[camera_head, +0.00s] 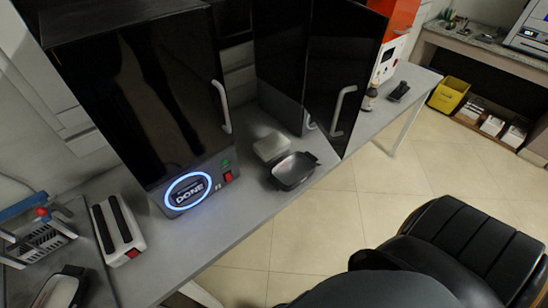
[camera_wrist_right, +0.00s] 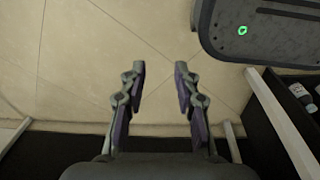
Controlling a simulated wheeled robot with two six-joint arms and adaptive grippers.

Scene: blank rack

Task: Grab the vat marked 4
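No marking 4 is legible on anything in these frames. In the head view, a shallow grey vat-like tray (camera_head: 293,170) with a dark rim lies on the bench, in front of the tall black cabinet. A second dark-rimmed tray (camera_head: 60,292) with a pale inside is partly cut off at the bottom left. I cannot tell whether either is the marked vat. My right gripper (camera_wrist_right: 160,70) shows in the right wrist view, open and empty above the tiled floor, with neither tray in that view. My left gripper is in neither view.
The grey bench (camera_head: 240,215) runs diagonally. A yellow bin (camera_head: 448,95) stands at the right.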

